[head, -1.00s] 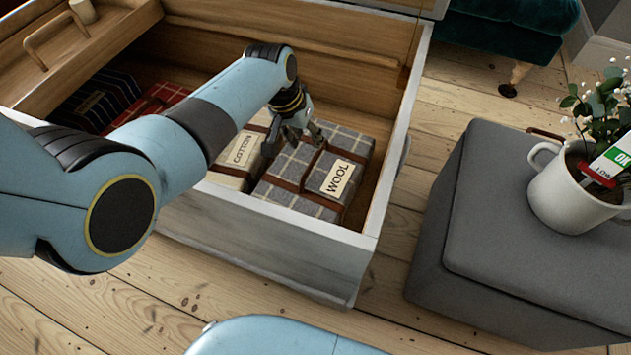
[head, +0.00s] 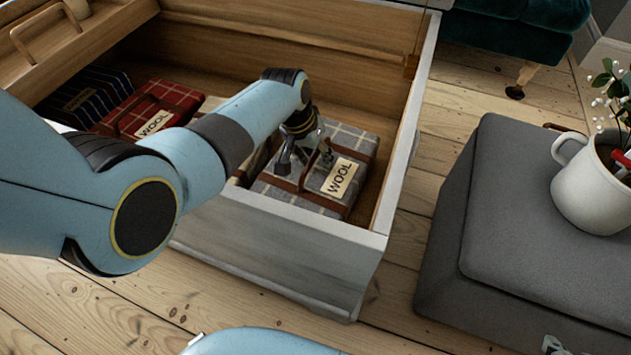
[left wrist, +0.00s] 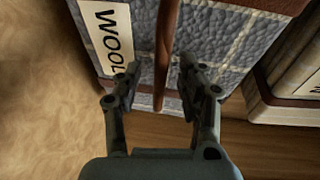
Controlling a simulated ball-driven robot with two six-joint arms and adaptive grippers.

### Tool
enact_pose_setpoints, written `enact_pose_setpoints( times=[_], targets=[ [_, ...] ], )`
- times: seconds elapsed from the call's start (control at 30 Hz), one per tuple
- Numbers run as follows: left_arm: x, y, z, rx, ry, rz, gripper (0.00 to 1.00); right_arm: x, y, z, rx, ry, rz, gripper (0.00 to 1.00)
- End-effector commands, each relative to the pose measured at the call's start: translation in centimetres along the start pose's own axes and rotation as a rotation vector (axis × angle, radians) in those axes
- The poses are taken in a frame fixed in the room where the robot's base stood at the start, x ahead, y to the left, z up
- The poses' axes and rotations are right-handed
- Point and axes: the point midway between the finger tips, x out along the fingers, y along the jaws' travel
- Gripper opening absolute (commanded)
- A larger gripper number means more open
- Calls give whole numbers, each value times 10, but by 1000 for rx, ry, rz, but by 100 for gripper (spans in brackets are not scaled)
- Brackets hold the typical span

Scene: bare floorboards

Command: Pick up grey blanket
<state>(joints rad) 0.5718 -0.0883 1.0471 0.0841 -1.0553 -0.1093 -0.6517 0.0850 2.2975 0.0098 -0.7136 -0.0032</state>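The grey blanket (head: 352,148) is a folded plaid bundle with brown straps and a WOOL label, lying at the right end of the open wooden drawer (head: 285,222). My left gripper (head: 305,172) points down at its top. In the left wrist view the gripper (left wrist: 157,82) is open, with one finger on each side of a brown strap on the blanket (left wrist: 222,40). I cannot tell whether the fingers touch it. A small grey tip, likely of my right gripper (head: 556,345), shows at the bottom right edge; most of it is out of frame.
A red plaid blanket (head: 172,97) and a dark striped blanket (head: 90,90) lie further left in the drawer. A cream blanket lies beside the grey one, mostly hidden by my arm. A grey ottoman (head: 500,225) with a white mug of flowers (head: 592,185) stands right.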

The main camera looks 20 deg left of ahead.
Motion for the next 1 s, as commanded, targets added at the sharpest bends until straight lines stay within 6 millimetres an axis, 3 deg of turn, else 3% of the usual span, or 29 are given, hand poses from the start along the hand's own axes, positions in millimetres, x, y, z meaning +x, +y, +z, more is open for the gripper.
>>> enact_pose_setpoints(
  times=[0.3,0.6,1.0],
  targets=[
    [1,0,-1,0,1,0,40,2,0,0,-1,20,1,34],
    [1,0,0,0,0,0,0,2,0,0,-1,19,1,34],
    [1,0,0,1,0,0,0,2,0,0,0,19,1,34]
  ],
)
